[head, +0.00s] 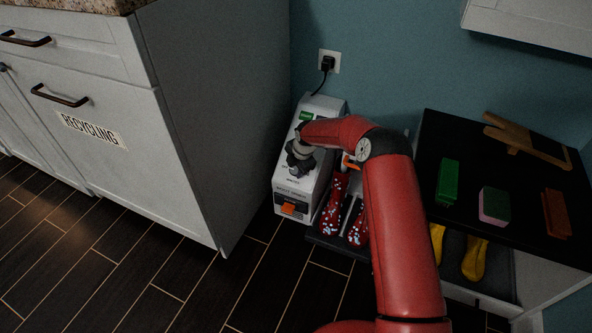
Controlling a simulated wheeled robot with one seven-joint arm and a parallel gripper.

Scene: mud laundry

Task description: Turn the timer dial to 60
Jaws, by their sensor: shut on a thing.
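The white machine (309,187) stands on the floor between the cabinet and the shoe bench, with small markings on its sloped top and an orange part (288,208) low on its front. My red arm reaches over from the right, and my gripper (295,170) is down at the machine's top face. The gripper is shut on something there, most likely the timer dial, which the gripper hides. The dial's pointer and the numbers around it cannot be read. A green patch (306,115) shows near the top of the machine.
A white cabinet (190,120) marked RECYCLING stands close on the left. Red spotted boots (334,205) sit right beside the machine. The black-topped bench (460,150) at right bears brushes and a sponge (495,204). A cord runs to the wall outlet (329,62). Open floor lies in front.

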